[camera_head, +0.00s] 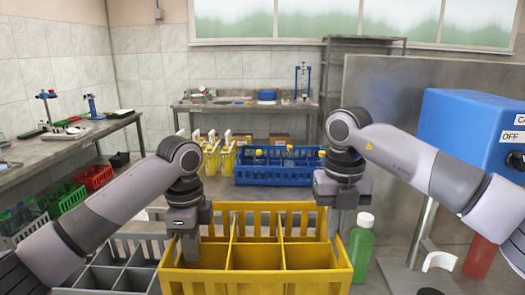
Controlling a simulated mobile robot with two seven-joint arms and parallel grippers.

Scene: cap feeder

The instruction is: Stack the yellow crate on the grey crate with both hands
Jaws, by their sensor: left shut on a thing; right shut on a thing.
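The yellow crate (258,281) is in the lower middle of the head view, divided into several compartments that look empty. My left gripper (190,248) is shut on the yellow crate near its left side. My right gripper (334,225) is shut on the yellow crate at its right side. The fingertips are partly hidden by the crate walls. A grey crate (115,280) with compartments lies to the left of the yellow crate, partly covered by my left arm and the yellow crate. I cannot tell whether the yellow crate is lifted off its support.
A green bottle (361,250) stands just right of the yellow crate. A blue crate (272,173) with bottles is behind it, beside yellow bottle holders (212,158). A blue machine (470,130) and a red bottle (480,257) are at the right.

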